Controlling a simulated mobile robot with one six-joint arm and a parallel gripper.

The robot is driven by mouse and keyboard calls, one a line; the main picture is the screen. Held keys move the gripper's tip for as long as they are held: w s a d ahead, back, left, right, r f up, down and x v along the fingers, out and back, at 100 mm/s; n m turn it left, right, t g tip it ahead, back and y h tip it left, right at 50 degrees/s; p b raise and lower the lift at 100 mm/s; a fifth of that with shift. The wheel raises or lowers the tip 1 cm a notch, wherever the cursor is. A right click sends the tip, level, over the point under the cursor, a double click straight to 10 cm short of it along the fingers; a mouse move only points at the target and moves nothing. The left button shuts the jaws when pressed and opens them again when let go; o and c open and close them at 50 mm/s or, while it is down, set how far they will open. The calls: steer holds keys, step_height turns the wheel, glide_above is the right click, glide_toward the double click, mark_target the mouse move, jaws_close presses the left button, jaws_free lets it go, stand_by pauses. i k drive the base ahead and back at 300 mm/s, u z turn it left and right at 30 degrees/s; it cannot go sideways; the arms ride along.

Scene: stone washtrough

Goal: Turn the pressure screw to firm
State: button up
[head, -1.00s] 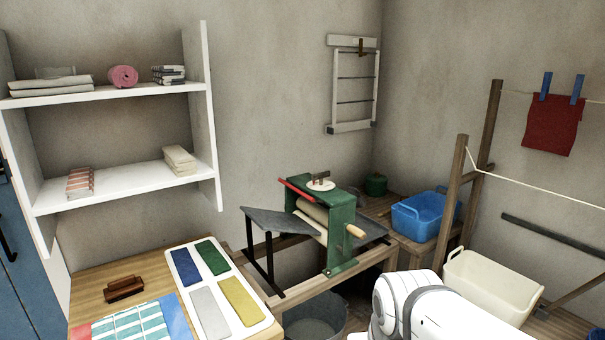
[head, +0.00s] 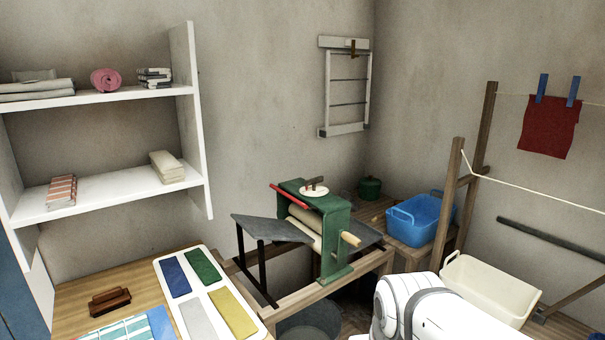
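A green mangle (head: 337,232) with pale rollers (head: 304,227) stands on a wooden frame in the middle of the head view. The pressure screw (head: 314,188) is on top of it, a brown handle over a round white dial. The dial's markings are too small to read. A red lever (head: 288,197) slants off the mangle's left side, and a wooden crank grip (head: 350,239) sticks out at the right. My white arm shows at the bottom right, in front of the mangle. My gripper is outside the picture.
Grey boards (head: 270,228) flank the rollers. A metal tub (head: 308,322) sits below. A blue basin (head: 420,218) and a cream tub (head: 489,287) stand right, beside a wooden drying frame (head: 449,205). A table with a white tray (head: 205,252) is at left, under white shelves (head: 105,198).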

mark_target(312, 182)
steer(key=z, duration=0.45)
steer(key=i, duration=1.15)
steer(key=u, duration=0.35)
